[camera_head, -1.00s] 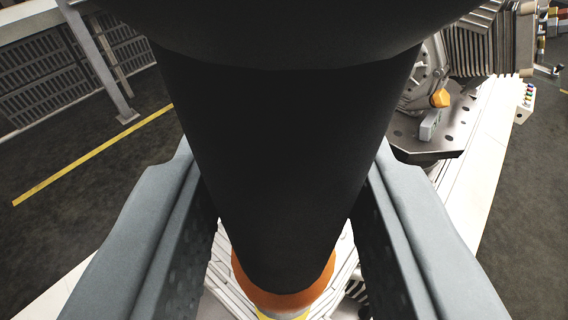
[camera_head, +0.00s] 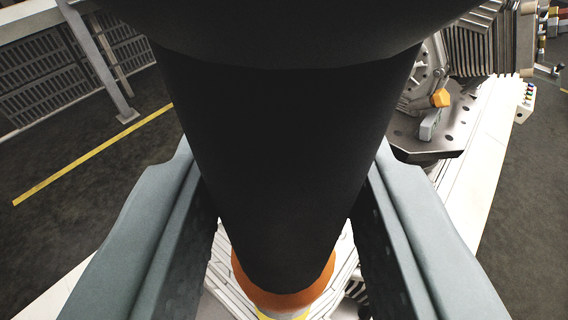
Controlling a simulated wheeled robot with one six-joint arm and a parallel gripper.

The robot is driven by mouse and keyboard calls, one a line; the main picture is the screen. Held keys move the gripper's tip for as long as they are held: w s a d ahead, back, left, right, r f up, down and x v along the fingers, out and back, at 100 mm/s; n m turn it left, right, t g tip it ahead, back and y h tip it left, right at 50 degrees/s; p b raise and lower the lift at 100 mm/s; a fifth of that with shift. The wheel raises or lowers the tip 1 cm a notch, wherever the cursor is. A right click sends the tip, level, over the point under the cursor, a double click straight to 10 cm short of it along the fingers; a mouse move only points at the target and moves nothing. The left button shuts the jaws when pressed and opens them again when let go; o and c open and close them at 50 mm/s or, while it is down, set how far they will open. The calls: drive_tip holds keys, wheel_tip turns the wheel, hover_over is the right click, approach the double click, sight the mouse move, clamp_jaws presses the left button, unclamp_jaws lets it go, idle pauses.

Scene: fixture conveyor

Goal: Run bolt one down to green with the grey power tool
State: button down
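A dark, near-black power tool (camera_head: 285,150) fills the middle of the view and narrows downward to an orange ring (camera_head: 285,292). A bit of yellow and pale grey shows just below the ring at the bottom edge. My gripper (camera_head: 287,250) has one grey finger on each side of the tool and is shut on it. The tool's tip is cut off by the frame. Bolt one and any green light are not visible; the tool hides what is directly below it.
A pale metal fixture (camera_head: 225,285) lies below the tool. At the right, a grey machine plate (camera_head: 432,142) carries an orange knob (camera_head: 440,98), beside a white conveyor edge (camera_head: 480,165). Dark floor with a yellow line (camera_head: 95,155) and a metal post (camera_head: 103,65) are at left.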

drive_tip(key=shift+r, duration=3.4)
